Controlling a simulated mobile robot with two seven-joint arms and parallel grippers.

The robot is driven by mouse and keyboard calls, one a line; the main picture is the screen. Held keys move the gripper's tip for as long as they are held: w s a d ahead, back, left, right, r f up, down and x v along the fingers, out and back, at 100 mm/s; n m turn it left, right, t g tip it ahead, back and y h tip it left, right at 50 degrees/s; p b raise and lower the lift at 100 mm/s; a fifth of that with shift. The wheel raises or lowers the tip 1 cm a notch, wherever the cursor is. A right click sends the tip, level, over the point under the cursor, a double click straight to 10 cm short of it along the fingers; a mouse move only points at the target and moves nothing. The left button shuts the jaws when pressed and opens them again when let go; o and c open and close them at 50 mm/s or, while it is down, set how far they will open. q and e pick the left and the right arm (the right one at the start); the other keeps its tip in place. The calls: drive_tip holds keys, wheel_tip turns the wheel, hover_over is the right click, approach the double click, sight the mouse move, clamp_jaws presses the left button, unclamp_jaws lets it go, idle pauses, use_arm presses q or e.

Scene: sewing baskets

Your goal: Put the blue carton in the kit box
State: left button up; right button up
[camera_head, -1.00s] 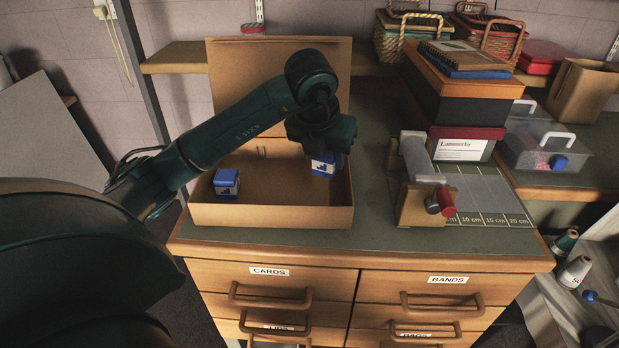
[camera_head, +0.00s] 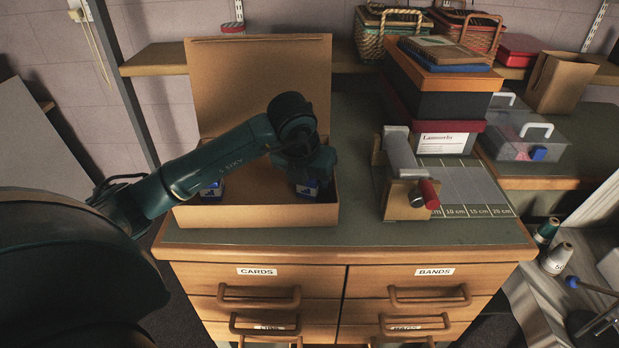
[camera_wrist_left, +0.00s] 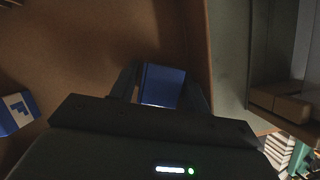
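The kit box (camera_head: 255,217) is an open brown cardboard box with its lid standing up at the back, on the green cabinet top. My left gripper (camera_head: 305,183) reaches down into its right part. In the left wrist view this carton (camera_wrist_left: 163,85) sits between the two fingers, close to a box wall. Whether its underside touches the box floor is hidden. A second blue carton (camera_head: 211,189) stands in the left part of the box, partly behind my arm; it also shows in the left wrist view (camera_wrist_left: 17,113).
Right of the box stands a wooden device with a grey roller and red knob (camera_head: 428,192), by a ruled mat (camera_head: 470,190). Stacked boxes (camera_head: 440,105) stand behind it. A clear lidded bin (camera_head: 522,135) is farther right. Cabinet top between box and device is clear.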

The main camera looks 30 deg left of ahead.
use_arm(q)
drive_tip(key=shift+r, duration=0.15)
drive_tip(key=v, duration=1.2)
idle(0.3)
